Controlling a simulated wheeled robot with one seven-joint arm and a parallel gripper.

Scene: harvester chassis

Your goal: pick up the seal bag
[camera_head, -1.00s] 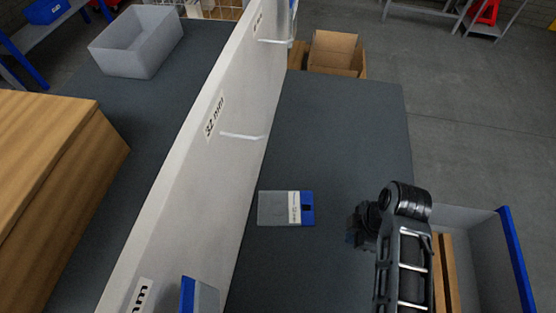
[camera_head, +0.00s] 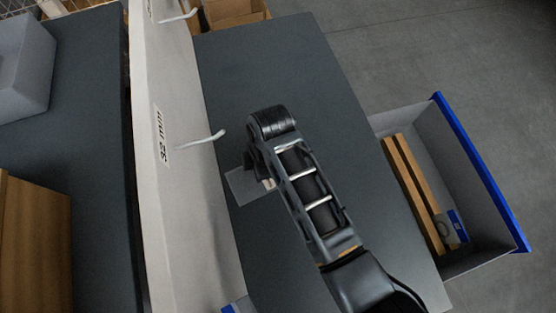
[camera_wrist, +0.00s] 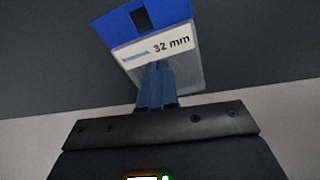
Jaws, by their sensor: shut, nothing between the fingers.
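The seal bag (camera_head: 243,186) lies flat on the dark table (camera_head: 290,60) near the light board, partly hidden by my arm in the head view. In the wrist view the seal bag (camera_wrist: 188,62) shows a blue top with a dark hole, a white label reading "32 mm" and a clear grey body. My gripper (camera_wrist: 158,80) is shut and empty. Its bluish fingers overlap the bag's clear part in the picture; I cannot tell whether they touch it. In the head view my arm hides the fingers.
An upright light board (camera_head: 175,200) with hooks (camera_head: 203,141) and a "32 mm" label stands left of the bag. A grey bin (camera_head: 480,170) with a blue edge at the right holds wooden strips and a blue-topped bag (camera_head: 457,226).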

